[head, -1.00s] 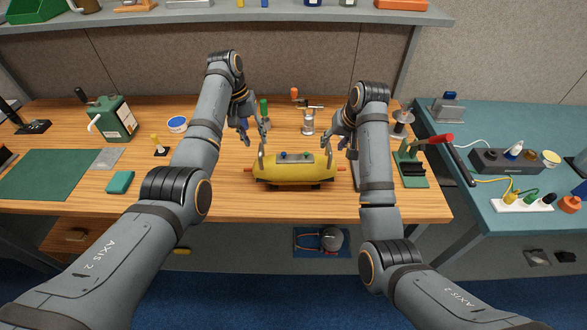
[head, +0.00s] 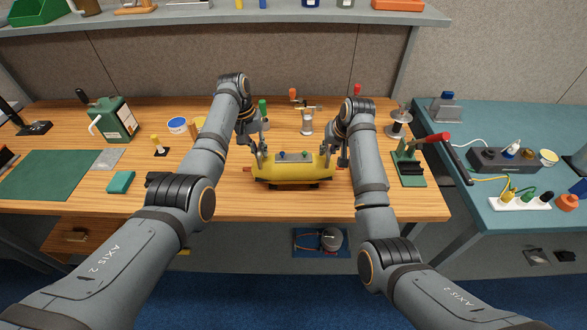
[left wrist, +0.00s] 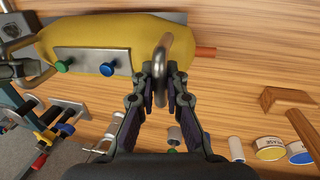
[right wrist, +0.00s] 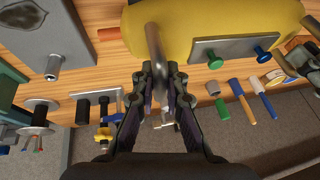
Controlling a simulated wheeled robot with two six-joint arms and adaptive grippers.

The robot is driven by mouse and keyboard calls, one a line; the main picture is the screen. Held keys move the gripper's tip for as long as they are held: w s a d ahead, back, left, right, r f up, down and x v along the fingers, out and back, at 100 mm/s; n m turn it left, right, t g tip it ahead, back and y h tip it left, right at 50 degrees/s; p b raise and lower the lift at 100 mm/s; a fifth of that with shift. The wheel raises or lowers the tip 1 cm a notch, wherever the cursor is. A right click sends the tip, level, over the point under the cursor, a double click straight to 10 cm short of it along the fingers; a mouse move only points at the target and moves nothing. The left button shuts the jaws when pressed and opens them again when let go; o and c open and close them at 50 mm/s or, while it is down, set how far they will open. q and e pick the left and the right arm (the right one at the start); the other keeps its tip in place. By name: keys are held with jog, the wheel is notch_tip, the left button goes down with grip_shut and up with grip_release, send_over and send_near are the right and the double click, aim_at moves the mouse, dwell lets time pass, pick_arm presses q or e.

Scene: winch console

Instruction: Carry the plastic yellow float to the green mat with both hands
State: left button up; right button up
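The yellow float (head: 290,172) lies lengthwise on a dark cradle (head: 295,185) at the front middle of the wooden bench. It has a grey top plate with blue and green knobs and a metal handle at each end. My left gripper (head: 259,150) is at its left handle (left wrist: 161,42), with the fingers closed on the bar. My right gripper (head: 338,152) is at its right handle (right wrist: 153,42), fingers closed about the bar. Whether the float has left the cradle is hard to tell. The green mat (head: 48,174) lies flat and bare at the bench's left end.
A green canister (head: 114,119) stands behind. A green stand with a red-handled lever (head: 410,166) is to the right. A shelf (head: 300,17) hangs above.

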pick_arm(q)
jog(key=shift+w, duration=0.1)
grip_shut()
pick_arm(e)
grip_shut()
pick_arm(q)
jog(key=shift+r, duration=0.1)
pick_arm(e)
jog(key=shift+w, duration=0.15)
